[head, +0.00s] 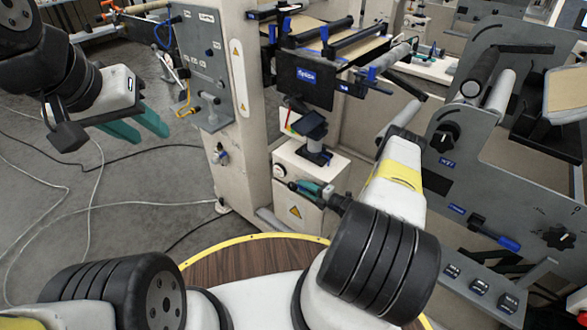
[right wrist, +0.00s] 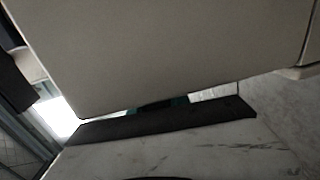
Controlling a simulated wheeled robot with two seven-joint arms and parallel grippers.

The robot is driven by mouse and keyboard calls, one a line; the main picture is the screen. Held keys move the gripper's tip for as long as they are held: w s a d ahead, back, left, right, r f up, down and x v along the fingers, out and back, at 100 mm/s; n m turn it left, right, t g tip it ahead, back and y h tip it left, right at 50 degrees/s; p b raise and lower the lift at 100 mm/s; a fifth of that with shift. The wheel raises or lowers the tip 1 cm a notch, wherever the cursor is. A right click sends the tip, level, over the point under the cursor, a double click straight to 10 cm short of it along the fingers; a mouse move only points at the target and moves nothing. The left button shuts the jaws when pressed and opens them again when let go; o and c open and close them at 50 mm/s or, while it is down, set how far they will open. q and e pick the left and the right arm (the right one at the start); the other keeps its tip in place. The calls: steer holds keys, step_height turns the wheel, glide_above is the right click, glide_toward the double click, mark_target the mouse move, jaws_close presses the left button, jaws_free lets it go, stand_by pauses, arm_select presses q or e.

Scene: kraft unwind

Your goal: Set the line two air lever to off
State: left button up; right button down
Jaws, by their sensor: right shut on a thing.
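My right gripper (head: 308,188) has teal fingers against the front of a low white cabinet (head: 330,168), beside a small round dial (head: 279,170). It is shut on a small dark part there, seemingly the line two air lever; the fingers hide most of it and its setting cannot be read. My left gripper (head: 140,125) is open and empty in the air at the upper left.
A post with a control panel (head: 205,55) stands left of the cabinet. A grey machine plate (head: 480,190) at the right carries a blue-handled lever (head: 500,237) and black knobs. A small dark screen (head: 312,125) stands on the cabinet. Cables (head: 90,190) lie on the floor at the left.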

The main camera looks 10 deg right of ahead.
steer(key=shift+d+r+t+y, duration=0.1)
steer(key=shift+r+t+y, duration=0.05)
steer(key=shift+t+y, duration=0.2)
steer(key=shift+t, duration=0.25)
steer(key=c, duration=1.4)
jaws_free()
steer(key=shift+o, duration=0.2)
steer(key=shift+r, duration=0.1)
